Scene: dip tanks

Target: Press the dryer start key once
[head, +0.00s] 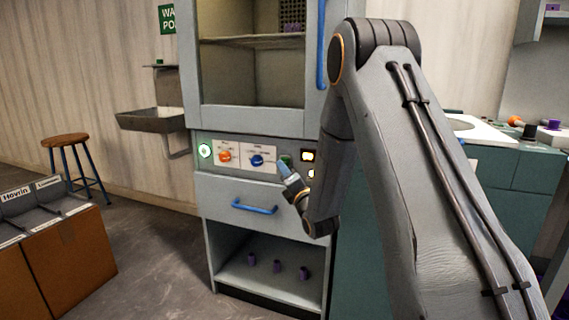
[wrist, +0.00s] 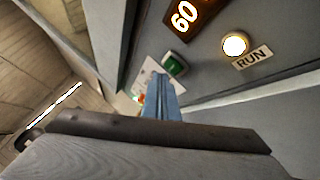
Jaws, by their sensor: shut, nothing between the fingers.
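The dryer (head: 250,185) is a grey cabinet with a control panel below its glass window. A green key (head: 287,158) sits right of the blue knob on the panel, and it also shows in the wrist view (wrist: 175,64) in a dark surround. My gripper (head: 283,169) is shut and empty, its blue fingers pointing at the panel just below the green key. In the wrist view the fingertips (wrist: 160,82) are close beside the key; I cannot tell whether they touch. A round lamp (wrist: 235,45) labelled RUN glows, and a display (wrist: 186,14) reads 60.
The panel also has an orange knob (head: 225,156), a blue knob (head: 256,161) and a green-lit round dial (head: 205,151). A blue drawer handle (head: 255,207) juts out below. Purple items (head: 277,267) stand on the lower shelf. Bins (head: 55,235) stand at left.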

